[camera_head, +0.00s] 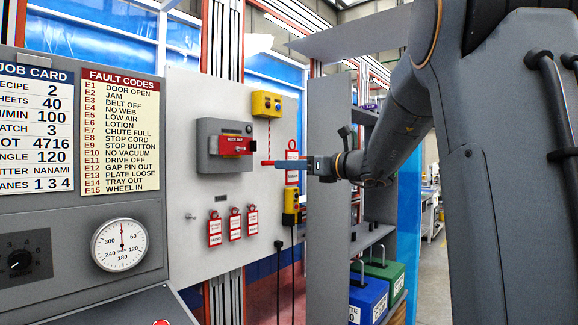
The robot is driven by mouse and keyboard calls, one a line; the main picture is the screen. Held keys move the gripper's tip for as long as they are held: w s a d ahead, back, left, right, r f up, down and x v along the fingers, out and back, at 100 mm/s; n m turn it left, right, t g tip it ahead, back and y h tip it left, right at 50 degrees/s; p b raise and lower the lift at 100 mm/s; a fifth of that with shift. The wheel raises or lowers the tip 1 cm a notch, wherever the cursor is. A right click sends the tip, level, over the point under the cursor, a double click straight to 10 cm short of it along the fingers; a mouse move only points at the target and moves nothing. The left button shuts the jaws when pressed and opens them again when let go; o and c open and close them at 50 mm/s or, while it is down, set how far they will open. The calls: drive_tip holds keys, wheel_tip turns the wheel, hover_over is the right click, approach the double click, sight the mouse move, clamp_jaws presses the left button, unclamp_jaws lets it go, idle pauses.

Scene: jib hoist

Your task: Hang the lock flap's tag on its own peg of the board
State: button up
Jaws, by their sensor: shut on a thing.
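A grey lock box (208,148) with a red flap (236,146) is fixed on the pale board (180,150). Three red-and-white tags hang on the board below it: left (214,231), middle (235,225) and right (252,220). A bare peg (190,216) sticks out left of them. My gripper (286,163) is to the right of the lock box, pointing left. It is shut on a red-and-white tag (292,154), which shows above and below the fingers. The fingers cover the tag's middle, and its exact grip is too small to tell.
A yellow control box (266,104) is above and a yellow pendant (290,205) hangs below my gripper, with cables. A grey shelf (330,235) with blue (368,298) and green (386,272) bins stands at right. A grey console (80,225) with a gauge fills the left.

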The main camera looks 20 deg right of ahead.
drive_tip(key=shift+v, duration=0.9)
drive_tip(key=shift+f, duration=0.1)
idle(0.5)
